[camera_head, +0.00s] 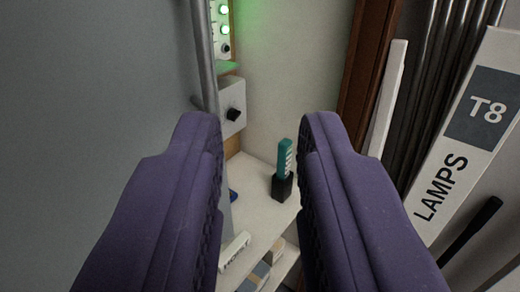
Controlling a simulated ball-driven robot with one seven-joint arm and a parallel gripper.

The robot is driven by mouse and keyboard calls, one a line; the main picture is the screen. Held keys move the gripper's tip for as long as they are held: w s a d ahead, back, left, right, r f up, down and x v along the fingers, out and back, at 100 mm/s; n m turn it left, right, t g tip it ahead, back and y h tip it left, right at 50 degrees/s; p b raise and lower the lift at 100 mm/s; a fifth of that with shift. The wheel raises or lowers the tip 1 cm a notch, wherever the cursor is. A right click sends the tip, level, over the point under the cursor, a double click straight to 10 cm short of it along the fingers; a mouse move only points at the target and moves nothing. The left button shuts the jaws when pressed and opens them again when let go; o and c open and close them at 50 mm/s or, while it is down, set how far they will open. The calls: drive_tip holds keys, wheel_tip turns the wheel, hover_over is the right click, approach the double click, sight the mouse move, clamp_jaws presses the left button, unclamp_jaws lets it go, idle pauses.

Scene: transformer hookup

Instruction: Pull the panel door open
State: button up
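The large flat grey surface filling the left side looks like the panel door (95,90). A grey vertical bar (203,55), which looks like its handle, runs down along the right edge of that surface. Its lower end passes behind my left fingertip. My gripper (258,130) shows as two purple padded fingers, set wide apart with nothing between them. The left finger overlaps the door and the bar's lower end in the picture; I cannot tell whether they touch. The door's hinge side is out of view.
Past the door edge are green-lit indicators (223,28) and a grey box with a black knob (233,114). A pale shelf (258,213) holds a teal-and-black item (283,172). At right stand a white T8 lamps box (465,130) and dark tubes (425,80).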

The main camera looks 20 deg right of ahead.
clamp_jaws()
idle(1.1)
drive_tip(key=shift+o, duration=0.6)
unclamp_jaws()
drive_tip(key=p+v, duration=0.1)
drive_tip(key=v, duration=0.6)
drive_tip(key=shift+s+a, duration=0.2)
drive_tip(key=shift+s, duration=0.2)
